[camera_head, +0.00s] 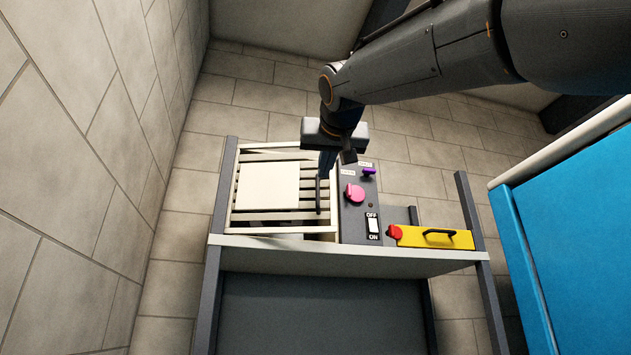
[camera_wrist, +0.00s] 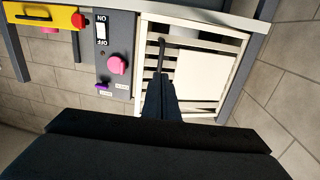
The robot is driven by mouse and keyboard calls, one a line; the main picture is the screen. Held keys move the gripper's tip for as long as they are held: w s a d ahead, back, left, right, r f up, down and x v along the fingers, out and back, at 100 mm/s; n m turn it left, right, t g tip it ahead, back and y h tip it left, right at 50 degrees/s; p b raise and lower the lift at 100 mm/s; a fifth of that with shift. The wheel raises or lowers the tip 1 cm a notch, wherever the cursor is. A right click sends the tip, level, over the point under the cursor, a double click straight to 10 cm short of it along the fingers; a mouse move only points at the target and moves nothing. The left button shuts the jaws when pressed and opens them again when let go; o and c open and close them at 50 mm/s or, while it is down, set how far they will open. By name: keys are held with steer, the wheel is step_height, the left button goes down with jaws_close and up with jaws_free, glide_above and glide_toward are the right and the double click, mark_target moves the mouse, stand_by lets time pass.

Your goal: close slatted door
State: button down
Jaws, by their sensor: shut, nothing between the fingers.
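The slatted door (camera_head: 307,196) is a cream grille of slats with a square white plate (camera_head: 268,186) on it, set in a pale frame on the grey stand. A dark gap shows along its near edge, and the door looks slightly askew to its frame. Its dark bar handle (camera_head: 318,192) is at the right side; it also shows in the wrist view (camera_wrist: 162,54). My gripper (camera_head: 324,172) is shut and empty, pointing down over the door's right side close to the handle. In the wrist view its fingers (camera_wrist: 160,82) overlap the slats; I cannot tell whether they touch.
Right of the door is a grey control panel (camera_head: 354,218) with a pink knob (camera_head: 354,193), purple knob (camera_head: 368,171) and on/off switch (camera_head: 373,225). A yellow block (camera_head: 435,238) with a black handle lies further right. A blue cabinet (camera_head: 570,215) stands at the right; a tiled wall (camera_head: 90,120) is left.

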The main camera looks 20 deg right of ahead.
mark_target(318, 190)
steer(key=w+p, duration=0.1)
steer(key=w, duration=0.1)
steer(key=w+p, duration=0.1)
steer(key=w, duration=0.2)
steer(key=w+d+p, duration=0.1)
steer(key=w, duration=0.2)
steer(key=shift+f, duration=0.1)
